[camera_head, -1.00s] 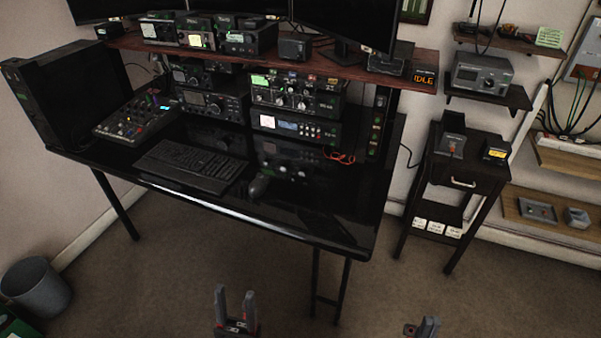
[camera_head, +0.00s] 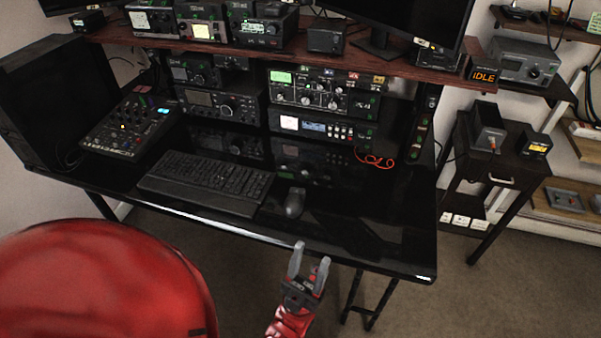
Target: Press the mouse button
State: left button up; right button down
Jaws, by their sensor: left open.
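The dark computer mouse (camera_head: 295,203) lies on the glossy black desk (camera_head: 345,215), to the right of the black keyboard (camera_head: 205,182) and close to the desk's front edge. My left gripper (camera_head: 310,258) is open and empty. In the picture it sits just below the mouse, at the desk's front edge, its two grey fingers pointing up toward the desk. It is apart from the mouse. The mouse's buttons are too small and dark to make out. My right gripper is not in view.
Radio units with a lit display (camera_head: 310,125) stand behind the mouse, with a red cable (camera_head: 375,160) at their right. A control panel (camera_head: 130,125) is at the left. A wooden shelf (camera_head: 250,45) overhangs the back. The desk right of the mouse is clear.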

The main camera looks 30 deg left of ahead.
aim_at(293, 190)
jog(key=i+j, duration=0.1)
jog(key=j, duration=0.9)
jog(key=j+z, duration=0.1)
jog(key=j, duration=0.95)
jog(key=i, duration=0.05)
